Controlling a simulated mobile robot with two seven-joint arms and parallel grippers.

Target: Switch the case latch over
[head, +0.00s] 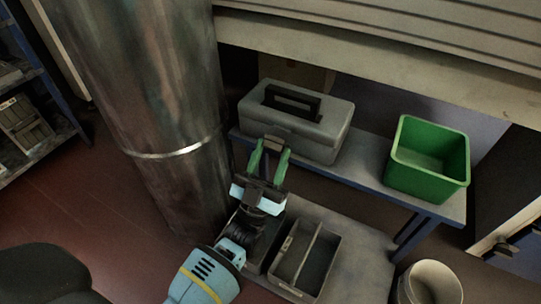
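A grey case (325,138) with a black handle (292,101) on its lid stands on the left part of a blue-edged bench. Its lid looks down. My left gripper (271,150) is in front of the case's left front side, with its two green fingers pointing at it and apart. A small dark piece shows between the fingertips; I cannot tell whether it is the case latch or whether the fingers touch it. The latch's position cannot be made out. My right gripper is not in view.
A green bin (428,189) stands on the right of the bench (358,178). A grey divided tray (328,262) lies on the lower surface in front. A whitish bucket (432,284) is at bottom right. A large metal pipe (150,100) rises close on the left.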

